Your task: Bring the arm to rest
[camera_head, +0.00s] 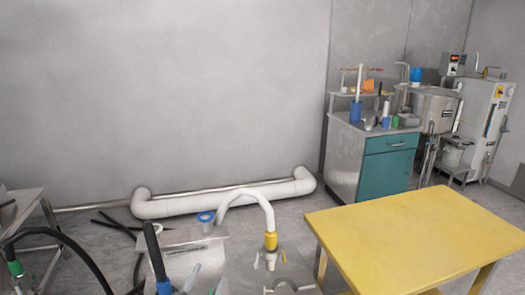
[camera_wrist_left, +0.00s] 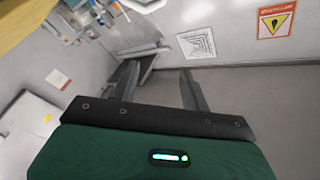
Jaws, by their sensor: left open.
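My left gripper (camera_wrist_left: 160,72) shows in the left wrist view, with its green housing and black front bar at the bottom. Its two grey fingers stand apart, with nothing held between them. Bare floor and wall show past the fingertips. In the head view I cannot clearly make out this gripper among the hoses at the lower left. My right gripper shows in neither view.
A yellow table (camera_head: 415,235) with a bare top stands at the right front. Behind it is a teal-fronted cabinet (camera_head: 388,172) with bottles and tools. A white pipe (camera_head: 225,200) runs along the wall. Hoses and metal equipment crowd the lower left.

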